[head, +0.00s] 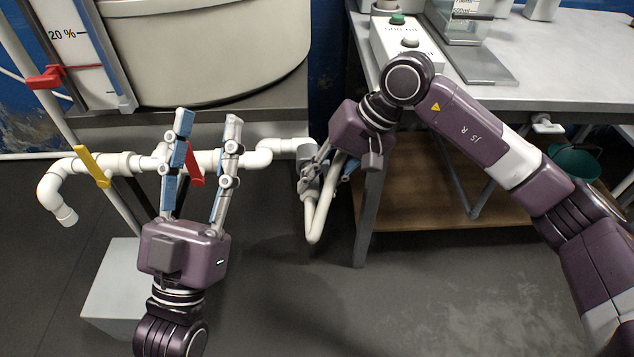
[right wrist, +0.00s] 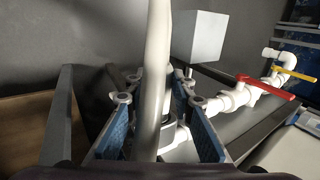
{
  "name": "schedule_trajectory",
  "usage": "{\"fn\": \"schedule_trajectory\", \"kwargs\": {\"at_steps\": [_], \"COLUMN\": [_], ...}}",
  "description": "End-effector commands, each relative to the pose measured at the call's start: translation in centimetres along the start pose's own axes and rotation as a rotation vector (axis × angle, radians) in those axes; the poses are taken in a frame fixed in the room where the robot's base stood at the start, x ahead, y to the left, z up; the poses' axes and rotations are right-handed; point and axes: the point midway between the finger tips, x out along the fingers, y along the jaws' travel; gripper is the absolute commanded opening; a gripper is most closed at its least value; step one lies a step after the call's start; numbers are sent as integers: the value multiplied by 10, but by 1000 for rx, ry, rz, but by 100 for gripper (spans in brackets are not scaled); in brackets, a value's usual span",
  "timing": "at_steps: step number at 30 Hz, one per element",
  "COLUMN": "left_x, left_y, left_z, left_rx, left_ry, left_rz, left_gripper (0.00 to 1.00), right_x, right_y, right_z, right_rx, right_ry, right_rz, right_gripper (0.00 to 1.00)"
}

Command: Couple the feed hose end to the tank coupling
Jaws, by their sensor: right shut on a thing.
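The white feed hose (head: 322,215) hangs in a narrow loop below my right gripper (head: 325,172). In the right wrist view the hose (right wrist: 157,60) runs down between the blue-padded fingers of my right gripper (right wrist: 150,120), which is shut on its end. A grey collar (right wrist: 168,128) at the hose end lies against the white pipe outlet (right wrist: 182,138), where the tank coupling is. The fingers partly hide this joint, so I cannot tell whether it is seated. My left gripper (head: 208,120) is open and empty, its fingers in front of the white pipe near the red valve handle (head: 194,165).
The large tank (head: 205,60) stands behind the pipe, with a level gauge (head: 80,45) at left. A yellow valve handle (head: 92,166) is further left. A grey block (head: 112,285) stands on the floor. The workbench (head: 560,60) and its leg (head: 370,215) are right of the coupling.

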Motion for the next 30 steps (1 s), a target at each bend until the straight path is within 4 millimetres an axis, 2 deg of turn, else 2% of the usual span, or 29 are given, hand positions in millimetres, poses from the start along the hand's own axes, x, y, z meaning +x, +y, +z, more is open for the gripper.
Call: {"fn": "schedule_trajectory", "kwargs": {"at_steps": [7, 8, 13, 23, 26, 30], "left_x": [0, 0, 0, -3, -2, -2], "left_y": [0, 0, 0, 0, 0, 0], "left_z": [0, 0, 0, 3, 3, 2], "left_rx": [-1, -1, -1, -5, -4, -3], "left_ry": [2, 1, 0, -12, -10, -8], "left_rz": [0, 0, 0, -3, -2, -2], "left_gripper": [40, 40, 40, 40, 40, 40], "right_x": [-2, -2, -2, -3, -13, -39], "right_y": [0, 0, 0, 0, 0, 0], "right_z": [-3, -3, -2, -1, -2, -2], "right_rx": [1, 1, 1, 1, 0, 1], "right_ry": [11, 11, 7, 3, 6, 8], "right_rz": [-2, -2, -2, 0, 0, 0], "right_gripper": [0, 24, 42, 43, 43, 43]}}
